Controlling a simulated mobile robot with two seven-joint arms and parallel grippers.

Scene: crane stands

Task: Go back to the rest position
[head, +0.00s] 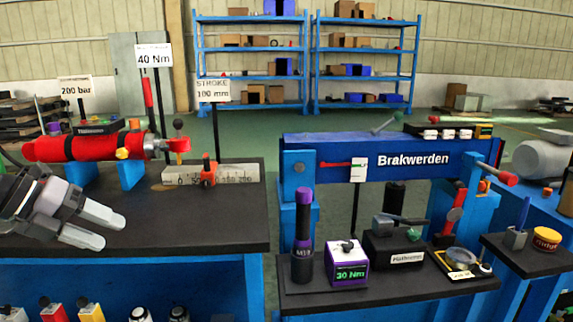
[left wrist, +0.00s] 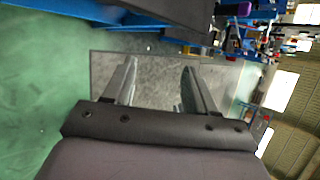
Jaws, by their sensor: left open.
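My left gripper (head: 98,228) comes in from the left in the head view, over the left part of the dark bench top (head: 215,225). Its two grey fingers are apart and nothing shows between them. In the left wrist view the two fingers (left wrist: 155,85) are also apart, with a grey speckled surface beyond them. A red cylinder (head: 90,147) lies on blue supports behind the gripper. My right gripper does not show.
A white ruler block (head: 205,174) stands at the bench's back. To the right is a blue "Brakwerden" beam (head: 400,158) with a shelf holding a purple 30 Nm box (head: 347,262) and a black torch-like cylinder (head: 302,245). Blue shelving (head: 310,60) stands far behind, across green floor.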

